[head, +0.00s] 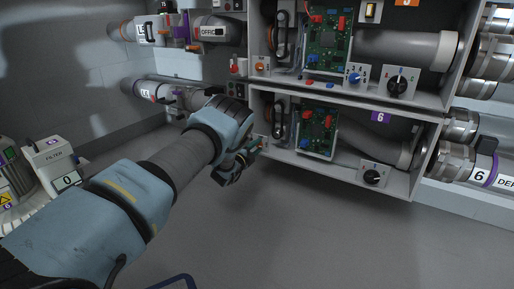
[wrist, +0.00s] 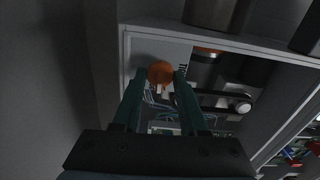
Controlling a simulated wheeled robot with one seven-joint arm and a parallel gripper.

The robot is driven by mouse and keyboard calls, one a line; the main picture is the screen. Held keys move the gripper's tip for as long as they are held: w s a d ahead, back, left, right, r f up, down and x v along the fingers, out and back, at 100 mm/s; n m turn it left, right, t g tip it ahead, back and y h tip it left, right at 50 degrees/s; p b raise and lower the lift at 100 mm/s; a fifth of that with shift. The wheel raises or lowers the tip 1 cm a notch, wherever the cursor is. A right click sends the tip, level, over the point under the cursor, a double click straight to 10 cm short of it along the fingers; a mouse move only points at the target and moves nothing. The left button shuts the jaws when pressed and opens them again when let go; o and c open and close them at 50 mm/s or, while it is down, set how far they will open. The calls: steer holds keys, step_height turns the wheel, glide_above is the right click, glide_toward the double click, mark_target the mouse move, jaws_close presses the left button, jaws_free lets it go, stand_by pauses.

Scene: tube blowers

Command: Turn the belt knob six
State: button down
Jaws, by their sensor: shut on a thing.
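The belt knob six is an orange knob (wrist: 160,73) on the light panel at the corner of a box, in the wrist view. My gripper (wrist: 159,80) has its two teal fingers on either side of it, shut on the knob. In the head view my gripper (head: 257,143) is at the lower left corner of the lower box, which bears a purple 6 label (head: 380,117). There the knob is hidden behind my gripper. A black belt (wrist: 222,99) with a pale round end lies right of the knob in the wrist view.
The lower box holds a green circuit board (head: 318,132) and a smaller black dial (head: 372,177). A filter unit (head: 52,162) stands at left. The floor below the boxes is clear.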

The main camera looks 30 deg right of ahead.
steer(key=shift+f+m, duration=0.1)
steer(key=shift+m, duration=0.2)
stand_by(0.4)
steer(key=c, duration=0.8)
jaws_free()
steer(key=shift+o, duration=0.2)
steer(key=shift+s+a+p, duration=0.25)
steer(key=shift+a+p, duration=0.2)
steer(key=p+v, duration=0.4)
steer(key=v, duration=0.6)
steer(key=shift+w, duration=0.1)
